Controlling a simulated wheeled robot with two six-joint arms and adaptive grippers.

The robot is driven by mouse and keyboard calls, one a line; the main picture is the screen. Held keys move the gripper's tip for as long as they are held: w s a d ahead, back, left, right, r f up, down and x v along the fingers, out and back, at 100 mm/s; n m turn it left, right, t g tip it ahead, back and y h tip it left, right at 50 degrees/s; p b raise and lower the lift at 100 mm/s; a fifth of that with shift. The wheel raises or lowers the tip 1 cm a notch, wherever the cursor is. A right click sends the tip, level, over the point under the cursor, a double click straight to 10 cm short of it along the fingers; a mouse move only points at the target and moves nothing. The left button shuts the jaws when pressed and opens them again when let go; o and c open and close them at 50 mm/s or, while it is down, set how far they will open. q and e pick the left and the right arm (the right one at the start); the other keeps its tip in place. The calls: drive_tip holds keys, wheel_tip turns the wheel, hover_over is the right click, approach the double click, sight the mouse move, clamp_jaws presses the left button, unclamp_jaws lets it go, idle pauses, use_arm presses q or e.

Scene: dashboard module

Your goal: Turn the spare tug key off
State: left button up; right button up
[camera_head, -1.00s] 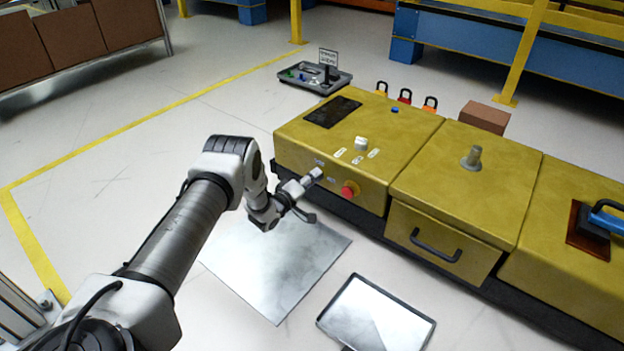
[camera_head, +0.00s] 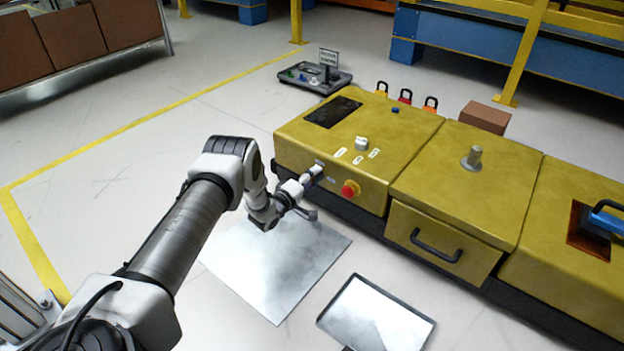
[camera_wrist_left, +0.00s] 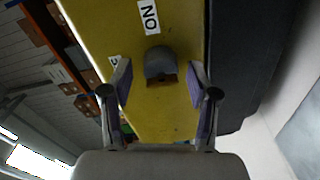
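The yellow dashboard module (camera_head: 290,152) stands right of my left arm. On its front face, in the left wrist view, is a small grey key or knob (camera_wrist_left: 160,66) with an "ON" label (camera_wrist_left: 149,16) upside down above it. Part of another label (camera_wrist_left: 114,61) shows at its left. My left gripper (camera_head: 314,171) is at this face, left of the red button (camera_head: 350,188). In the left wrist view the left gripper (camera_wrist_left: 159,84) is open, a finger on each side of the key with gaps. In the head view the gripper hides the key. The right gripper is out of view.
A selector knob (camera_head: 361,144) with white labels sits on the module's top. A drawer (camera_head: 440,238) with a dark handle is to the right. A metal floor plate (camera_head: 275,275) and tray (camera_head: 376,316) lie below. A small parts tray (camera_head: 315,78) stands behind.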

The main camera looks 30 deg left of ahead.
use_arm(q)
drive_tip(key=shift+s, duration=0.1)
drive_tip(key=s, duration=1.1)
drive_tip(key=shift+s+a+r, duration=0.3)
drive_tip(key=shift+s+a, duration=0.1)
drive_tip(key=shift+a, duration=0.05)
